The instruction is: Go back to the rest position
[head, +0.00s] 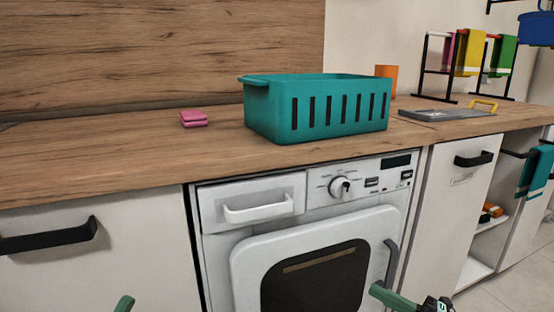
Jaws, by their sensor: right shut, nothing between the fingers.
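My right gripper (378,291) shows at the bottom right, with green fingers closed and nothing between them. It is in front of the washing machine door, near its grey handle; I cannot tell the gap. Only a green fingertip of my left gripper (124,303) shows at the bottom edge, in front of the white cabinet. The rest of that gripper is out of frame.
A teal slotted basket (318,125) stands on the wooden counter (90,160), with a folded pink cloth (194,119) to its left. An orange cup (387,72) and a grey tray (432,115) are to its right. The washing machine (255,240) is shut below.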

